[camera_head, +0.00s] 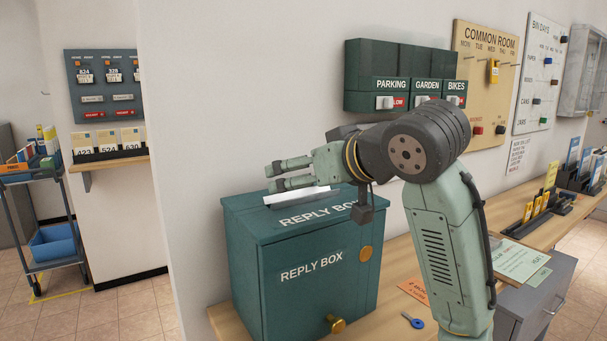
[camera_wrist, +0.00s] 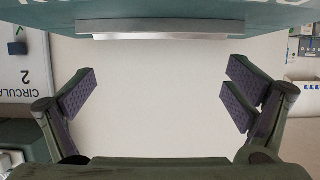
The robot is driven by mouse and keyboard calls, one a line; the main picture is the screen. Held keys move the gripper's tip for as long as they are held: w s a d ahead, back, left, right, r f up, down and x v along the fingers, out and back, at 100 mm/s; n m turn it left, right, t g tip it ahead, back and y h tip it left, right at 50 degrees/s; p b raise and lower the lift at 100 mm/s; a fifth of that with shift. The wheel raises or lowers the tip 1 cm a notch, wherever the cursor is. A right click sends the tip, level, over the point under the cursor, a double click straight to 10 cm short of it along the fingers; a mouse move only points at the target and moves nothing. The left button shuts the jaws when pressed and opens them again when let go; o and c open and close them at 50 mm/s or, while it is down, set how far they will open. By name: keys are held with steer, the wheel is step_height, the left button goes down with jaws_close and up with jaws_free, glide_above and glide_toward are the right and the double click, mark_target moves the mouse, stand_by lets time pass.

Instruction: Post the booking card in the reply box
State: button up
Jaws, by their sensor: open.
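The teal reply box (camera_head: 312,270) stands on a wooden counter, its front door shut, with a brass knob low on it. On its top is a raised grey slot fitting (camera_head: 318,193) with a white edge. It also shows as a grey strip (camera_wrist: 160,30) in the wrist view. I cannot tell whether the white edge is part of the fitting or a card. My gripper (camera_head: 276,177) is just above the box top, fingers pointing left. In the wrist view my gripper (camera_wrist: 160,97) is open, with nothing between its fingers. I cannot identify the booking card.
An orange card (camera_head: 415,290), a blue key (camera_head: 412,320) and a green card (camera_head: 516,261) lie on the counter right of the box. Green wall boxes (camera_head: 400,72) hang behind my arm. A shelf of numbered cards (camera_head: 108,142) and a blue cart (camera_head: 45,215) stand left.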

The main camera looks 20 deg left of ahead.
steer(key=v, duration=1)
steer(key=shift+s+d, duration=0.2)
